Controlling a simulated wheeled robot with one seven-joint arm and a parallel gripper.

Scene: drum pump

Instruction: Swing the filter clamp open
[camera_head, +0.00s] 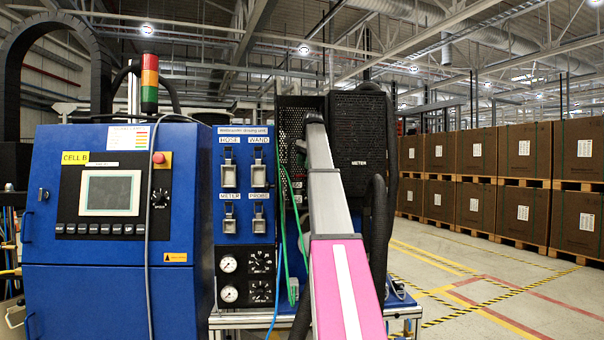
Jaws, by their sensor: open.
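I cannot make out a filter clamp in this view. My arm rises through the middle of the picture and hides part of the equipment behind it. My gripper is not in view. A blue panel (244,187) left of my arm carries holders labelled HOSE (229,170), WAND (259,170), METER (229,214) and PROBE (259,214). A black perforated housing (360,130) marked METER stands just right of my arm.
A blue cabinet (105,295) labelled CELL B with a screen (110,192) stands at left. Green hoses (289,200) hang beside the panel, and a thick black hose (378,225) hangs right of my arm. Brown crates (525,155) line the right; the floor (450,285) before them is clear.

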